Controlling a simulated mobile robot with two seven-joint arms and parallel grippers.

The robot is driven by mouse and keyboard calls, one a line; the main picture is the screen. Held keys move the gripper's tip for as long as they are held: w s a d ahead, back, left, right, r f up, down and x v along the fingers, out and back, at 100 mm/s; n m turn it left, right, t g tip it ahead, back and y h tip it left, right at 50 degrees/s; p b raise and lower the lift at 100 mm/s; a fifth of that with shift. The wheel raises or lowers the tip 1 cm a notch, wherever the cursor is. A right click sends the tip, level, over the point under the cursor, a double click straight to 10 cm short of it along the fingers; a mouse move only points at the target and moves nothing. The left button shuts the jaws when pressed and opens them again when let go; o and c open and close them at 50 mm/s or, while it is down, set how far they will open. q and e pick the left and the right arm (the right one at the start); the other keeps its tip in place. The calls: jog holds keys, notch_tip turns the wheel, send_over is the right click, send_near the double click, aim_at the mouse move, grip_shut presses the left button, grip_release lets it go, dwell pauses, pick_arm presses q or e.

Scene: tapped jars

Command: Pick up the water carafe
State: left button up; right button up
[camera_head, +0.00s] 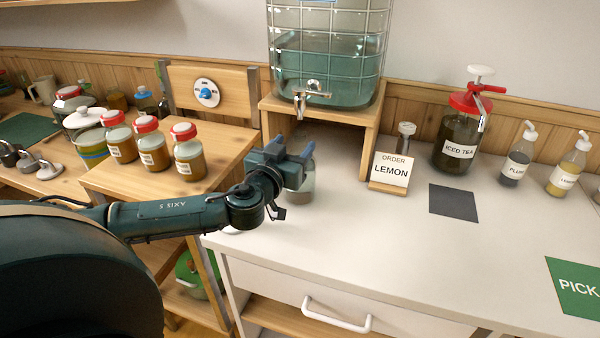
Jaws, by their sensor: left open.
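A clear glass vessel, which looks like the water carafe (303,188), stands upright on the white counter near its left edge, in front of the dispenser stand. My left gripper (290,158) covers much of its upper part, so its rim and contents are hard to make out. The left gripper is open, with its fingers at the vessel's upper part. I cannot tell whether they touch it or are around it. My right gripper is not in view.
A large caged water tank (330,60) with a metal tap (312,92) stands on a wooden stand behind. An order card reading LEMON (391,170) stands to the right. Several red-lidded jars (153,146) are on the left.

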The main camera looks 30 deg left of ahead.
aim_at(297, 138)
pick_arm(q)
jog(key=w, duration=0.1)
jog(key=w+p, duration=0.1)
jog(key=w, duration=0.1)
jog(key=shift+w+a+r, duration=0.35)
jog(key=shift+w+a+f, duration=0.1)
jog(key=shift+w+f, duration=0.05)
jog(key=shift+w, duration=0.3)
jog(key=shift+c, duration=0.5)
grip_shut()
dwell(0.4)
